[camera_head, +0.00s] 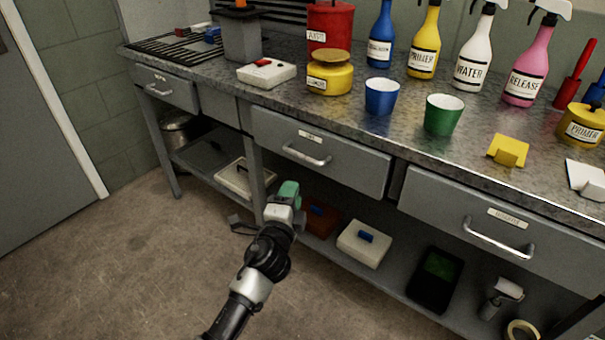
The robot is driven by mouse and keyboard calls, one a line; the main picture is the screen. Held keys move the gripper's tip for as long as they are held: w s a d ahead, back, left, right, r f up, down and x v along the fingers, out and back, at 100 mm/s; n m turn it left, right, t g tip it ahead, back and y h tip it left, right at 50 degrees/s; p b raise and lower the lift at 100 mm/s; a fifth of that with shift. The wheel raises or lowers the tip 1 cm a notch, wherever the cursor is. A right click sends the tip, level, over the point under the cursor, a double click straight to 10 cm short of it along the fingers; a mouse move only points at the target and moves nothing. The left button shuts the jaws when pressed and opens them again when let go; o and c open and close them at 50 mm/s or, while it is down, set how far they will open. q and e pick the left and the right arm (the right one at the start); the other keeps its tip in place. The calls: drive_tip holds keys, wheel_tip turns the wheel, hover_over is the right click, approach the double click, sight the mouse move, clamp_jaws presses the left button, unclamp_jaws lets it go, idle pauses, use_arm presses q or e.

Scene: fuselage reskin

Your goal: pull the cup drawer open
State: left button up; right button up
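A grey bench holds three drawers, all of them shut. The middle drawer (350,168) has a short label that may read cups, too small to be sure, and a metal bar handle (307,155). My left gripper (287,196) is below and a little left of that handle, apart from it, in front of the bench's lower shelf. A teal-green piece shows at its tip; I cannot tell whether it is part of the gripper. Its finger opening cannot be made out. My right gripper is not in view. A blue cup (381,96) and a green cup (443,114) stand on the bench top.
The left drawer (165,88) and right drawer (495,215) flank the middle one. Spray bottles, including a pink one (526,70), and a yellow tin (330,77) stand on top. The lower shelf holds a white block (363,245) and a dark tray (435,280). The floor (120,260) is clear.

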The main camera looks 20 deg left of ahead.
sight(302, 157)
use_arm(q)
drive_tip(key=shift+t, duration=0.3)
drive_tip(key=w+r, duration=0.1)
drive_tip(key=w, duration=0.2)
drive_tip(key=w+r, duration=0.1)
drive_tip(key=w, duration=0.3)
drive_tip(key=w+r, duration=0.1)
drive_tip(key=w, duration=0.2)
drive_tip(key=shift+w+a+r+b, duration=0.25)
drive_tip(key=shift+a+r+b, duration=0.05)
drive_tip(key=shift+a+b, duration=0.1)
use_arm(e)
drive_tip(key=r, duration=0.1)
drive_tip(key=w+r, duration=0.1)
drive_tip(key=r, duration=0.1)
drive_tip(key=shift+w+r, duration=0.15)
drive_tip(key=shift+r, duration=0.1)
use_arm(q)
clamp_jaws()
